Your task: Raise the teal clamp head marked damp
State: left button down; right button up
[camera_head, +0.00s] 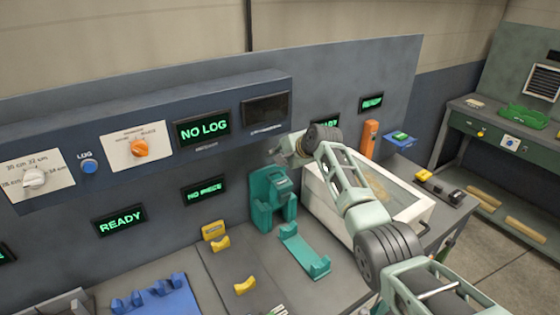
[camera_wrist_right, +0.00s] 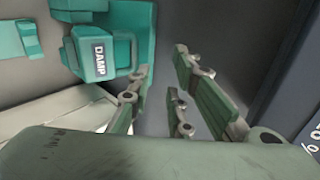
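The teal clamp (camera_head: 265,200) stands upright at the back of the bench in the head view. Its head (camera_wrist_right: 92,52) carries a DAMP label in the right wrist view, with a loop-like handle at its side. My right gripper (camera_head: 281,157) is just above and behind the clamp, its fingers partly hidden by my wrist. In the right wrist view the gripper (camera_wrist_right: 160,92) is open, with an empty gap between its fingers. One finger lies close beside the clamp head; I cannot tell if they touch. My left gripper is not in view.
A teal cradle (camera_head: 303,252) lies in front of the clamp. A white-rimmed tray (camera_head: 335,218) stands right of it, under my right arm. Yellow holders (camera_head: 245,286) and a blue rack (camera_head: 160,300) are left. The panel displays (camera_head: 203,129) overhang the bench.

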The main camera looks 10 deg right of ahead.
jog(key=shift+s+r, duration=0.15)
jog(key=shift+s+r, duration=0.1)
jog(key=shift+s, duration=0.05)
jog(key=v, duration=1.1)
jog(key=shift+s+d+r, duration=0.15)
jog(key=shift+s+r, duration=0.05)
jog(key=shift+s, duration=0.05)
dwell(0.4)
